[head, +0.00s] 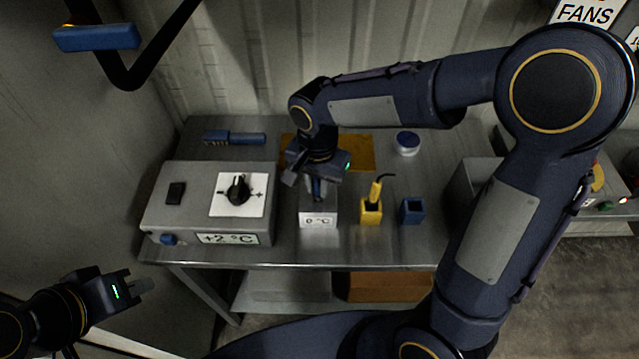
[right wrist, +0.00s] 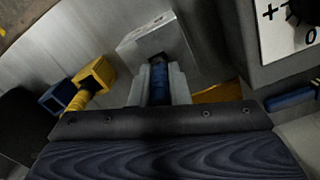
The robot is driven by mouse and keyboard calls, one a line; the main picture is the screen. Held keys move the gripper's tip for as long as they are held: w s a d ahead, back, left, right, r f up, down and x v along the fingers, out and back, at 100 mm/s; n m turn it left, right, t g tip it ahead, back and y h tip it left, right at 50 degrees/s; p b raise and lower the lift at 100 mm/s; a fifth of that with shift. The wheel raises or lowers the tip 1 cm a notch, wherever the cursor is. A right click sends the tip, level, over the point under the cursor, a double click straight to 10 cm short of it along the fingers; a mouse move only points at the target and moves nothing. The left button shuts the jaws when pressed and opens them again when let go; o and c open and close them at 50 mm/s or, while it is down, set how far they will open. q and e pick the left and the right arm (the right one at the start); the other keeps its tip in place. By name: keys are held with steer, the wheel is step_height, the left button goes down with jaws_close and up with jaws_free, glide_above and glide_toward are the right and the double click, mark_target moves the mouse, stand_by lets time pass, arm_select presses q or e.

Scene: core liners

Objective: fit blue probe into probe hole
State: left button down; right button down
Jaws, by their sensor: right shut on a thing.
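My right gripper (head: 317,190) is shut on the blue probe (head: 316,188), just above and behind the metal block labelled "0 °C" (head: 318,219). In the right wrist view the blue probe (right wrist: 159,84) sits between the two pale fingers, pointing at the block (right wrist: 150,38). A dark spot, perhaps the hole, shows at the block's near edge by the probe's tip; I cannot tell whether the tip is inside it. My left gripper (head: 140,285) is at the lower left, away from the table, and its finger gap is unclear.
A yellow holder (head: 371,216) with a yellow probe (head: 377,188) and a blue holder (head: 412,212) stand right of the block. A grey control box (head: 190,207) with a dial stands left. Behind lie a blue tool (head: 235,138), an orange mat (head: 355,150) and a round tub (head: 407,143).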

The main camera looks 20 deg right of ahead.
steer(key=shift+f, duration=0.3)
steer(key=c, duration=1.4)
jaws_free()
steer(key=shift+r, duration=0.1)
step_height(320, 180, up, 12)
steer(key=shift+r+p, duration=0.2)
steer(key=shift+p, duration=0.15)
steer(key=s+d+f+n+t+y, duration=0.1)
steer(key=s+d+n+t, duration=0.1)
steer(key=s, duration=0.3)
steer(key=s+d+f+n+t+y, duration=0.1)
steer(key=s+d+n, duration=0.1)
steer(key=s+d, duration=0.2)
steer(key=s+d+f+n+t+y, duration=0.1)
steer(key=s+d+f+n+t, duration=0.1)
steer(key=s, duration=0.5)
steer(key=shift+d+t+y, duration=0.3)
steer(key=shift+d+y, duration=0.1)
steer(key=shift+d, duration=0.25)
